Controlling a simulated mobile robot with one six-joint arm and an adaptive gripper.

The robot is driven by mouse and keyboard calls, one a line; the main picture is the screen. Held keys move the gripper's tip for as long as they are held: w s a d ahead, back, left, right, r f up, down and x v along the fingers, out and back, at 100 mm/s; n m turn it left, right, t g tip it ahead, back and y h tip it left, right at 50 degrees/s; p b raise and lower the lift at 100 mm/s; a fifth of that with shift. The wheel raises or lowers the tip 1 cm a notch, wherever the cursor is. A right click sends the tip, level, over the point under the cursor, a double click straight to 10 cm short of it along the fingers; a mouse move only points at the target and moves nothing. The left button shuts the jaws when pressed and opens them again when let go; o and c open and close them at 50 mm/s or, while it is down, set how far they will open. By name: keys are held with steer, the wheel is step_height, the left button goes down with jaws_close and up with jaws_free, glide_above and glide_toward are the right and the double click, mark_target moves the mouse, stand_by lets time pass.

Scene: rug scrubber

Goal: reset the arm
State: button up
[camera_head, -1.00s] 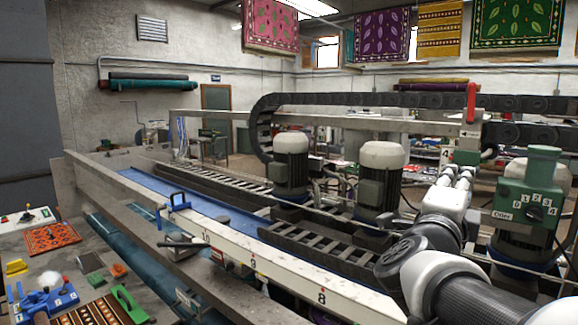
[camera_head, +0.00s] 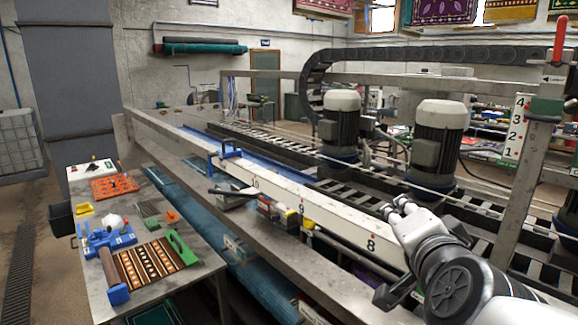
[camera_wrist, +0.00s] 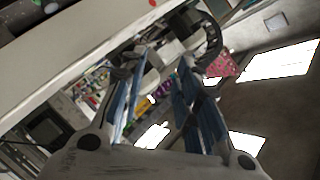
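My arm (camera_head: 455,285) reaches in from the lower right in the head view, bent in front of the white numbered rail (camera_head: 330,218) of the scrubbing machine. My gripper (camera_wrist: 165,72) shows in the wrist view with its two blue-padded fingers apart and nothing between them. It is tilted, looking past the fingers toward bright windows or lights and a hanging pink rug (camera_wrist: 222,66).
A work table (camera_head: 205,285) at left holds a patterned rug (camera_head: 155,262), an orange rug piece (camera_head: 114,186) and blue and green tools. Motors (camera_head: 341,125) stand over the machine's bed. A post with a red handle (camera_head: 560,38) rises at right. Floor shows at far left.

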steer(key=s+a+f+n+g+y+b, duration=0.25)
steer(key=s+f+n, duration=0.2)
steer(key=f, duration=0.35)
steer(key=s+a+f+n+g+y+b, duration=0.1)
steer(key=s+a+f+n+g, duration=0.25)
steer(key=s+f, duration=0.35)
steer(key=s+f+n+g+h+b, duration=0.1)
steer(key=s+f+n+g, duration=0.3)
steer(key=s+f, duration=0.6)
steer(key=shift+d+b, duration=0.4)
steer(key=shift+b, duration=0.1)
steer(key=shift+c, duration=0.2)
